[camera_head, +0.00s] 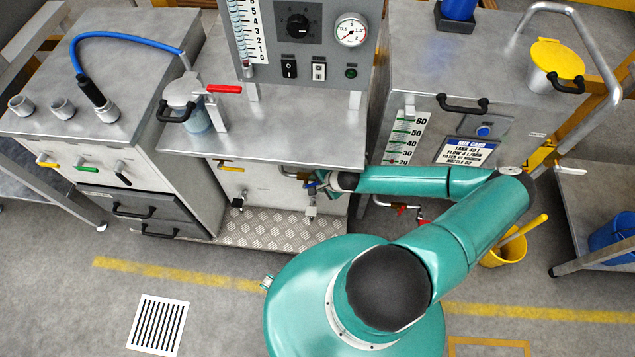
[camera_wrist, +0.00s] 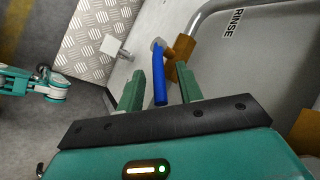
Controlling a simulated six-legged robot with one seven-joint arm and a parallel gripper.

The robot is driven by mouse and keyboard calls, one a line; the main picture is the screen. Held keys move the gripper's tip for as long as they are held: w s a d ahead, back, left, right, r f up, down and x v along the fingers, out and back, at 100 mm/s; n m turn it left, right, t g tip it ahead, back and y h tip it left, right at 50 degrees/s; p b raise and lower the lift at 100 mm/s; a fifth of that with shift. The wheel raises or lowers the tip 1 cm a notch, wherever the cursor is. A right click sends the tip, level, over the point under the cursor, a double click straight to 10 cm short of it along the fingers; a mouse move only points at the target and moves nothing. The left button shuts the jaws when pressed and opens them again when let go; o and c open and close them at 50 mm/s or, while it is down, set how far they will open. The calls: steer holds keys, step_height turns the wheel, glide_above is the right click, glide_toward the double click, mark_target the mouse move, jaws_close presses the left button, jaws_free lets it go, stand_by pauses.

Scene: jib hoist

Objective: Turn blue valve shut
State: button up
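The blue valve handle (camera_wrist: 160,78) is a narrow lever in the wrist view, lying lengthwise between my two green fingers. It joins a brass valve body (camera_wrist: 184,50) near the fingertips. My gripper (camera_wrist: 161,72) is open, with one finger on each side of the handle and a visible gap to each finger. In the head view my gripper (camera_head: 322,183) is at the front of the middle cabinet, low on its right side, and mostly hides the blue handle there.
A RINSE label (camera_wrist: 232,23) and a curved grey pipe lie right of the valve in the wrist view. A chequered plate (camera_head: 270,232) runs below the cabinet. Red-handled valves (camera_head: 401,208) sit to the right. A yellow bucket (camera_head: 503,250) stands near my arm.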

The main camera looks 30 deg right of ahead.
steer(key=shift+s+d+r, duration=0.3)
steer(key=shift+s+r, duration=0.1)
steer(key=shift+r, duration=0.05)
steer(key=s+d, duration=0.4)
steer(key=s, duration=0.6)
steer(key=shift+s+d, duration=0.15)
steer(key=shift+s, duration=0.25)
